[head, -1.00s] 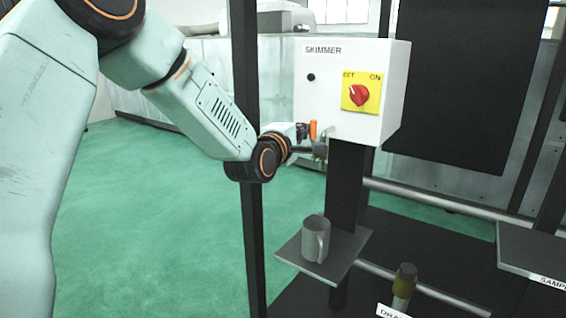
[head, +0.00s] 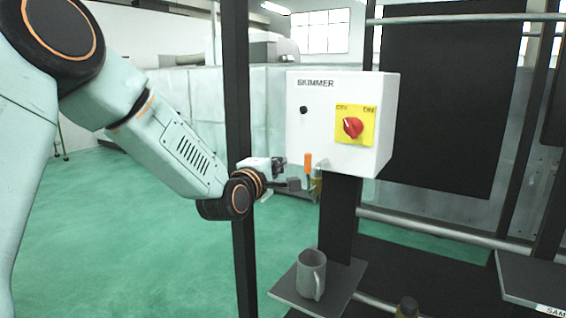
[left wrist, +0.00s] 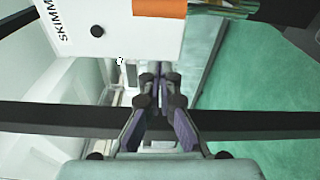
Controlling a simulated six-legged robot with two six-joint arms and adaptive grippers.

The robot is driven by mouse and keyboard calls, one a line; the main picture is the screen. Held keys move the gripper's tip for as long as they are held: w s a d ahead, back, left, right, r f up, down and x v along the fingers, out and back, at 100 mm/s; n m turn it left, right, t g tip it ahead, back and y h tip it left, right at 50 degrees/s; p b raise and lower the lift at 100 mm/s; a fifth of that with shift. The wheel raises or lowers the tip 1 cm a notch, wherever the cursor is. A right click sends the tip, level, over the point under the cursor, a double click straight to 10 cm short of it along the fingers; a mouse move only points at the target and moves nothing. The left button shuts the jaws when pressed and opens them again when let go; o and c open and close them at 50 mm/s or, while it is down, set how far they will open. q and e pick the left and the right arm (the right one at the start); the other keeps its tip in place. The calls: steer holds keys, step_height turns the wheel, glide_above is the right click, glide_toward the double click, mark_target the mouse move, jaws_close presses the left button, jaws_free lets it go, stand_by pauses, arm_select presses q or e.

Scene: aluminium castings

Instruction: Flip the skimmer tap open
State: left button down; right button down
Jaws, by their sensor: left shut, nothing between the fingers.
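The tap's orange lever (head: 308,164) stands upright just below the white SKIMMER box (head: 318,150). Its brass-coloured body (head: 317,184) is small and partly unclear below the box. In the left wrist view the orange lever (left wrist: 160,8) shows large at the top edge, cut off by the frame. My left gripper (head: 294,184) is shut and empty, just left of and below the lever, with a small gap visible. In the left wrist view its fingertips (left wrist: 160,76) are together, with nothing between them. My right gripper is in neither view.
The box carries a red rotary switch (head: 352,127) on a yellow plate. A grey mug (head: 310,272) stands on a small shelf (head: 340,290) below the tap. A dark post (head: 240,90) rises behind my left wrist. Open green floor lies to the left.

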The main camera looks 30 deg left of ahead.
arm_select(q)
steer(key=s+d, duration=0.1)
steer(key=s, duration=0.7)
steer(key=shift+r+p, duration=0.15)
steer(key=shift+p, duration=0.25)
steer(key=s+d+f+m+g+h, duration=0.1)
steer(key=s+d+f+m+g, duration=0.3)
steer(key=f, duration=0.5)
steer(key=s+d+f+m+g, duration=0.2)
steer(key=s+f+m, duration=0.35)
steer(key=f, duration=0.35)
steer(key=s+d+f+m+g+h, duration=0.15)
steer(key=s+f+m+g, duration=0.3)
steer(key=f, duration=0.45)
steer(key=s+d+f+m+g, duration=0.1)
steer(key=s+f+g, duration=0.1)
steer(key=s+f, duration=0.3)
steer(key=s+d+f+m+g+y, duration=0.1)
steer(key=s+f, duration=0.5)
steer(key=s, duration=0.6)
steer(key=s+d+f+m+g, duration=0.1)
steer(key=s+f+m+g, duration=0.2)
steer(key=s, duration=0.5)
step_height(320, 180, down, 3)
steer(key=shift+s+d+r+g, duration=0.1)
steer(key=shift+s+d+g, duration=0.15)
steer(key=shift+g, duration=0.4)
